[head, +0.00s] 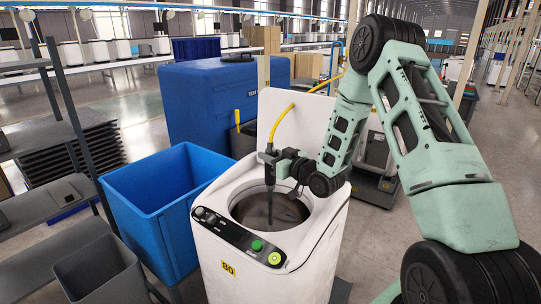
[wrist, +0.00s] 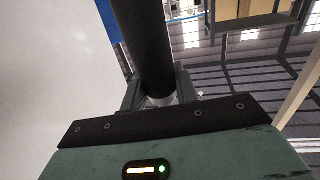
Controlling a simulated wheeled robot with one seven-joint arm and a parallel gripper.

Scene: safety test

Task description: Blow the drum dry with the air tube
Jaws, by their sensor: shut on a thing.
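A white top-loading washer (head: 265,265), marked 80, stands with its lid (head: 310,118) raised. Its drum (head: 287,214) shows as a dark, round opening in the top. My gripper (head: 273,160) is over the left part of the opening, shut on the air tube. The air tube (head: 270,203) is a dark, slim tube pointing down, its lower end at or inside the drum mouth. A yellow hose (head: 278,120) runs up from its top. In the wrist view the air tube (wrist: 143,40) is a thick black cylinder between my fingers (wrist: 158,92). Wetness in the drum cannot be told.
A blue bin (head: 155,205) stands open just left of the washer, with a grey bin (head: 100,270) nearer the front. A large blue cabinet (head: 212,105) stands behind. Grey shelving (head: 50,150) is at the far left. Open floor (head: 370,235) lies to the right.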

